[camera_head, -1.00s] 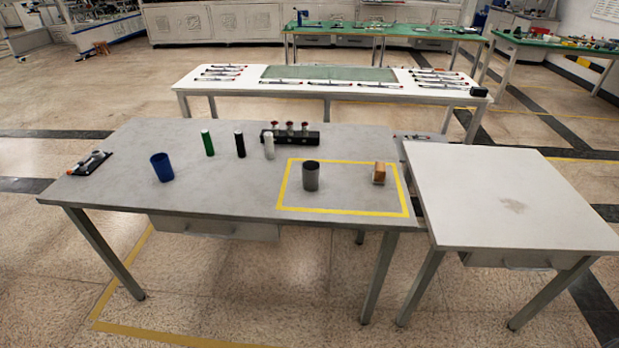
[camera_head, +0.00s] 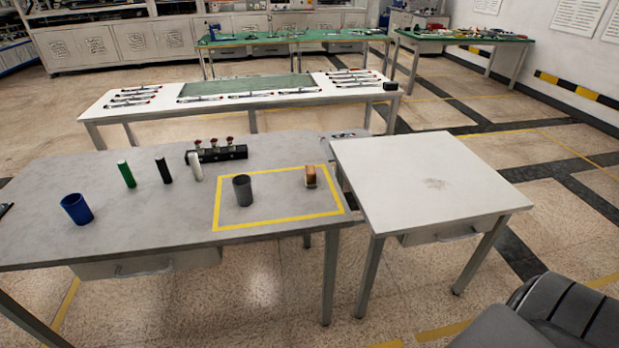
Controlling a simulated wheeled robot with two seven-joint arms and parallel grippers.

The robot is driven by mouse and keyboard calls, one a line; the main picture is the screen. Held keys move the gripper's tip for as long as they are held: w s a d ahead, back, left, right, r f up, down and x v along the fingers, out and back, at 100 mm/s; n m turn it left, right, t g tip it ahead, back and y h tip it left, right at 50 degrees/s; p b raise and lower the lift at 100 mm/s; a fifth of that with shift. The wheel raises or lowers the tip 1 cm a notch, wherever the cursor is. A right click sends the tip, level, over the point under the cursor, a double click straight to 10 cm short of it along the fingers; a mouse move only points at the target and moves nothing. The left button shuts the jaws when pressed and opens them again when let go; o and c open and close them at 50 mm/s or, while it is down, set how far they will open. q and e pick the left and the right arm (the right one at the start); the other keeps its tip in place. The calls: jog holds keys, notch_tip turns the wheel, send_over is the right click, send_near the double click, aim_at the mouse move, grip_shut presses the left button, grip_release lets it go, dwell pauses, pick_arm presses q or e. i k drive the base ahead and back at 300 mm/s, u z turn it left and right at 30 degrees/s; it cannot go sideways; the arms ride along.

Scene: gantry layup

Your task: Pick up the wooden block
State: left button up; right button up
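The wooden block (camera_head: 310,176) is small and orange-brown. It stands on the grey table (camera_head: 120,226), inside the yellow taped rectangle (camera_head: 280,217), near its back right corner. A dark grey cup (camera_head: 242,190) stands to its left inside the same rectangle. Neither of my grippers shows in this view, and nothing touches the block.
A blue cup (camera_head: 76,209), a green cylinder (camera_head: 126,174), a black cylinder (camera_head: 163,170) and a white cylinder (camera_head: 195,167) stand left of the rectangle. A black rack with red-topped pieces (camera_head: 217,153) is behind. A bare white table (camera_head: 425,185) stands at right.

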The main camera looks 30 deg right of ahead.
aim_at(311, 172)
jog(key=z, duration=1.45)
jog(key=k, duration=0.55)
jog(key=z, duration=1.2)
jog(key=i, duration=1.5)
jog(key=u, duration=0.8)
jog(key=i, duration=0.4)
jog(key=u, duration=0.55)
